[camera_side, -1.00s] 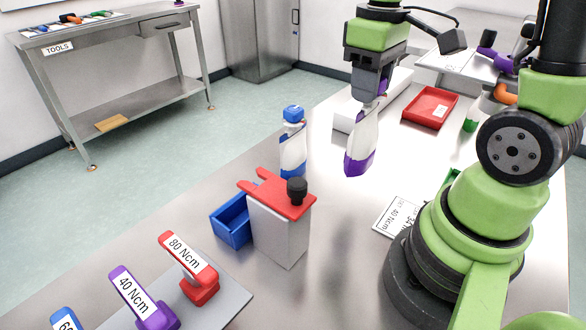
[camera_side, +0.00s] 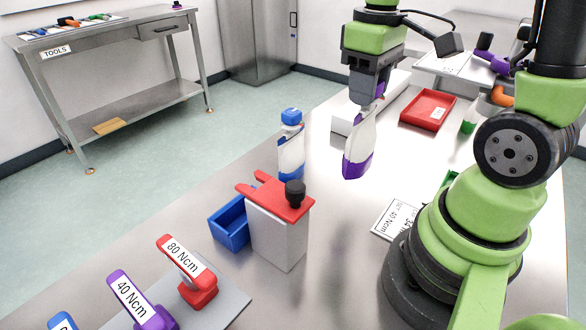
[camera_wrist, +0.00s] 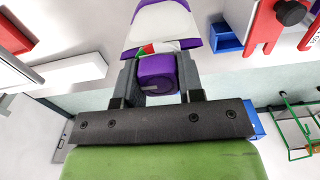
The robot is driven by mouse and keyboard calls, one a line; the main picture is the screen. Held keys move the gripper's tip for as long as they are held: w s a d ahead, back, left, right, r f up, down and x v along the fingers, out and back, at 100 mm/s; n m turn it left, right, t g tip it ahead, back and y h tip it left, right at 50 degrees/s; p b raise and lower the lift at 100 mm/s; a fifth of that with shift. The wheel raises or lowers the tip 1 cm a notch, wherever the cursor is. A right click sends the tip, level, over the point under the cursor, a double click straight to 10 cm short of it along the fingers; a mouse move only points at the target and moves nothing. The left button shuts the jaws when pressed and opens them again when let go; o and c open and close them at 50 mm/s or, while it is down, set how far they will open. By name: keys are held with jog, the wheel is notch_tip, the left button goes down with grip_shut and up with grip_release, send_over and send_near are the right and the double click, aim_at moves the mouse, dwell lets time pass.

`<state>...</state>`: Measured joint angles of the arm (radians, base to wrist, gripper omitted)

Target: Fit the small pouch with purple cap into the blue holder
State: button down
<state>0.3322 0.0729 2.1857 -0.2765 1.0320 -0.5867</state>
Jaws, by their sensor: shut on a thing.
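The small pouch (camera_side: 359,145) is white with a purple lower end and hangs upright, clear of the table. My gripper (camera_side: 368,97) is shut on its purple cap, which shows between the fingers in the wrist view (camera_wrist: 157,73). The pouch body (camera_wrist: 160,24) extends away from the fingers there. A small open blue box (camera_side: 231,224), which looks like the blue holder, stands on the table left of a white block with a red top. The pouch is apart from it, up and to the right. Part of the box shows in the wrist view (camera_wrist: 225,38).
The red-topped block (camera_side: 278,235) has a black knob. A blue-capped pouch (camera_side: 291,145) stands behind it. Torque tools, including the red one (camera_side: 188,270), stand at the front left. A red tray (camera_side: 427,108) lies at the back. Bare table lies below the held pouch.

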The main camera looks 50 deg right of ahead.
jog(key=shift+r, duration=0.15)
notch_tip(320, 180, up, 8)
jog(key=shift+f, duration=0.1)
jog(key=w+a, duration=0.7)
jog(key=w, duration=0.2)
jog(key=w+a+f, duration=0.4)
jog(key=a+f, duration=0.1)
jog(key=a, duration=0.5)
notch_tip(320, 180, down, 7)
dwell(0.6)
jog(key=shift+f, duration=2.45)
dwell(1.3)
